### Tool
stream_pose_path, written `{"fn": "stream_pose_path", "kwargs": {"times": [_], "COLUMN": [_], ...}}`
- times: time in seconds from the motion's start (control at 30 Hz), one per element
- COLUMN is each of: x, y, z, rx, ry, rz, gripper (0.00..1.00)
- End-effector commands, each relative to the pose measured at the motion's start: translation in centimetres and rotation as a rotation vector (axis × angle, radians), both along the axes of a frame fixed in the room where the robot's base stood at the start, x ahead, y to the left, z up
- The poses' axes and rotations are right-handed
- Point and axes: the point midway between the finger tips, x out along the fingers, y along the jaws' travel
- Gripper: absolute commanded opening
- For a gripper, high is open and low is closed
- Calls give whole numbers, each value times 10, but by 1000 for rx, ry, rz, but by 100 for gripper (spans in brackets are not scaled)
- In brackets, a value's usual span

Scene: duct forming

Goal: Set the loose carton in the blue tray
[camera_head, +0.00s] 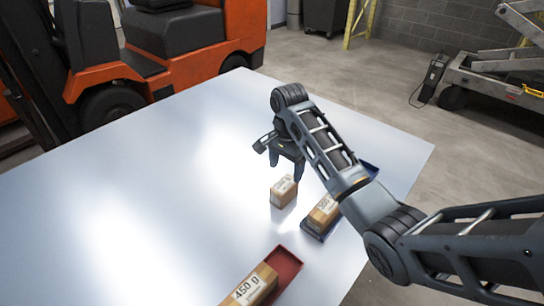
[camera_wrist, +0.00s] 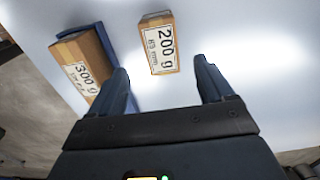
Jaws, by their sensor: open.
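The loose carton (camera_head: 284,191) is a small brown box standing on the shiny table, just left of the blue tray. In the wrist view the loose carton (camera_wrist: 159,45) shows a white label reading 200 g, ahead of and between my fingers. The blue tray (camera_head: 313,235) holds another brown carton (camera_head: 323,211); in the wrist view that carton (camera_wrist: 84,66) reads 300 g, and the tray's blue rim (camera_wrist: 104,41) shows beside it. My arm hides part of the tray. My gripper (camera_head: 287,173) is open and empty, above and close to the loose carton.
A red tray (camera_head: 289,267) with a 450 g carton (camera_head: 252,287) lies at the table's near edge. The table (camera_head: 130,190) is clear to the left and behind. An orange forklift (camera_head: 150,50) stands beyond it, and a lift frame (camera_head: 490,75) stands at the right.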

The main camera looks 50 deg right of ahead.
Motion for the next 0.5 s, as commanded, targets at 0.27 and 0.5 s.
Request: {"fn": "stream_pose_path", "kwargs": {"times": [0.27, 0.5], "x": [-1, -1], "y": [0, 1], "z": [-30, -61], "rx": [1, 1], "ry": [3, 2], "rz": [-1, 1], "gripper": [81, 81]}}
